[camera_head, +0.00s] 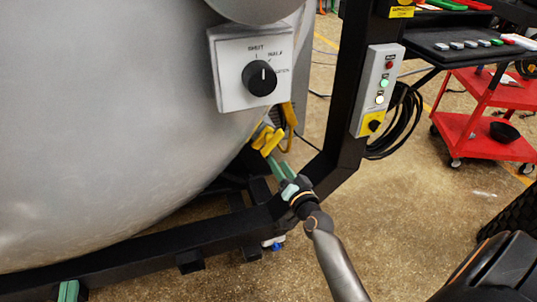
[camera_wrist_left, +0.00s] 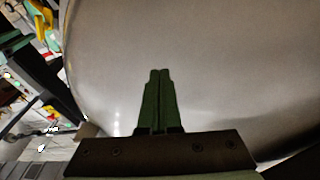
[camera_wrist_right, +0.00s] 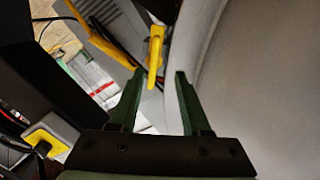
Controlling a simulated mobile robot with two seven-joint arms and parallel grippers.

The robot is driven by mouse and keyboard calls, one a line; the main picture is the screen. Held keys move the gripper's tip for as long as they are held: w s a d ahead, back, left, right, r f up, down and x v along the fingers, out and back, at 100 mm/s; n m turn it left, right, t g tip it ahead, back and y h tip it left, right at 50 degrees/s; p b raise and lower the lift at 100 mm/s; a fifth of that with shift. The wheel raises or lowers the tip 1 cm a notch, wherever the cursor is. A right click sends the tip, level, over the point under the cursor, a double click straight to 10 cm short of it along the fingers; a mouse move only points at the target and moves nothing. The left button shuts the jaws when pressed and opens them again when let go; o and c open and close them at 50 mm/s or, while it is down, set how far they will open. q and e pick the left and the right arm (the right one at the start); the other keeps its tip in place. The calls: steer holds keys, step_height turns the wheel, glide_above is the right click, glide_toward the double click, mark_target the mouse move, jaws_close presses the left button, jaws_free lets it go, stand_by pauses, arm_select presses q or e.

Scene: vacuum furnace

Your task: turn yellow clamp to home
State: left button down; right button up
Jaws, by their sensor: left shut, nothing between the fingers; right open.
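The yellow clamp (camera_head: 268,138) is at the lower right edge of the big grey vessel, below the white dial box. In the right wrist view the upright yellow clamp handle (camera_wrist_right: 155,55) stands just beyond and roughly between my fingertips. My right gripper (camera_head: 273,162) is open, with its green fingers pointing up at the clamp; it also shows in the right wrist view (camera_wrist_right: 159,77). I cannot tell whether it touches the clamp. My left gripper (camera_head: 68,290) is shut and empty at the lower left, far from the clamp; it also shows in the left wrist view (camera_wrist_left: 159,73).
The grey vessel wall (camera_head: 110,110) fills the left. The white box with a black dial (camera_head: 259,78) hangs above the clamp. A black frame post (camera_head: 352,90) carries a button panel (camera_head: 379,90) to the right. A red cart (camera_head: 485,130) stands further right on open floor.

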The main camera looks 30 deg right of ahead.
mark_target(274, 146)
steer(key=shift+m+h, duration=0.3)
steer(key=shift+m, duration=0.3)
steer(key=b+x, duration=0.1)
steer(key=x, duration=0.3)
steer(key=d+b+x, duration=0.1)
steer(key=b+x, duration=0.1)
steer(key=x, duration=0.2)
steer(key=shift+d+r, duration=0.15)
steer(key=shift+d, duration=0.1)
steer(key=shift+w+d, duration=0.1)
steer(key=shift+w, duration=0.3)
arm_select(q)
steer(key=s+d+r+m+t+h+b, duration=0.2)
steer(key=s+r+m+h, duration=0.4)
steer(key=r+h, duration=0.3)
steer(key=shift+s+r+m+t, duration=0.4)
steer(key=shift+s+r+t, duration=0.25)
steer(key=shift+r, duration=0.65)
arm_select(e)
steer(key=shift+x, duration=2.25)
steer(key=shift+r, duration=0.15)
jaws_close()
